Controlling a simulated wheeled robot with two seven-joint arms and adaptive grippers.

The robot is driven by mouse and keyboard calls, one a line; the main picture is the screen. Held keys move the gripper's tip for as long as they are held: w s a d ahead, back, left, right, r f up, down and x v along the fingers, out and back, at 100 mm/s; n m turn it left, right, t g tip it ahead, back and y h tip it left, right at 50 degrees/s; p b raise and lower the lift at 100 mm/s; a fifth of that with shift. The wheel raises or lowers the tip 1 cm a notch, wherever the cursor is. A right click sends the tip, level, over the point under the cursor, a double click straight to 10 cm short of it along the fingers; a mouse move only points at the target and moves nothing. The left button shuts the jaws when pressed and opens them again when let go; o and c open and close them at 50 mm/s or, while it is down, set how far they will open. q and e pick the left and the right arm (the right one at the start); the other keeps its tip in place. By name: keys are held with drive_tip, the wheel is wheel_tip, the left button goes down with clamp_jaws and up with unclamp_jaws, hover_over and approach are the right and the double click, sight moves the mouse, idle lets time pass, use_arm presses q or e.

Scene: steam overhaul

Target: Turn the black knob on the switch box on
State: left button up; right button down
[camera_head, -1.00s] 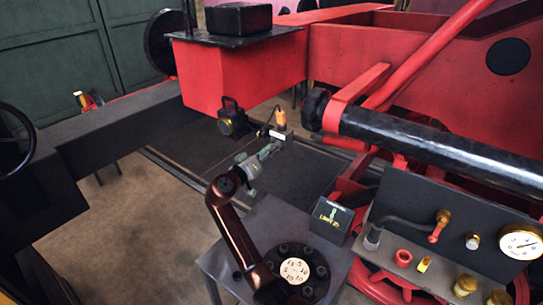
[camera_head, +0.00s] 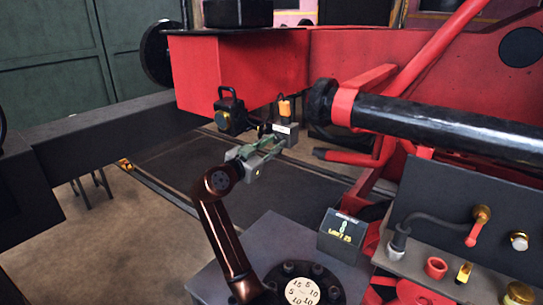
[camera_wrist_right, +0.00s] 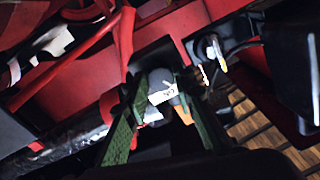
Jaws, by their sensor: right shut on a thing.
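The switch box (camera_head: 291,138) is a small grey box with a white label, below the red beam in the head view. A small orange part (camera_head: 285,107) stands on top of it. My right gripper (camera_head: 277,143) reaches the front of the box, its green fingers on either side of the knob. In the right wrist view the dark, rounded knob (camera_wrist_right: 160,78) sits between the two green fingers (camera_wrist_right: 165,108), and the gripper is shut on it. Its pointer angle cannot be made out. My left gripper is not in view.
A black lantern (camera_head: 229,112) hangs just left of the box, close to my right gripper. A thick black cylinder (camera_head: 440,127) runs to the right. A grey stand with a dial (camera_head: 302,292) and a small sign box (camera_head: 342,233) is in front.

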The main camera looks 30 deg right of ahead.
drive_tip(key=m+b, duration=0.3)
drive_tip(key=shift+m+b, duration=0.3)
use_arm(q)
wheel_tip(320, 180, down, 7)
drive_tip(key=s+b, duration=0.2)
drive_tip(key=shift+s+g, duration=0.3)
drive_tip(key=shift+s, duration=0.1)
use_arm(e)
drive_tip(key=shift+r+m, duration=0.15)
drive_tip(key=shift+m, duration=0.6)
drive_tip(key=shift+r+m, duration=0.15)
drive_tip(key=shift+m, duration=0.6)
drive_tip(key=c, duration=1.7)
unclamp_jaws()
drive_tip(key=shift+o, duration=0.4)
drive_tip(key=shift+f, duration=0.15)
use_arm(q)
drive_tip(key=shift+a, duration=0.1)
use_arm(e)
drive_tip(key=shift+g, duration=0.3)
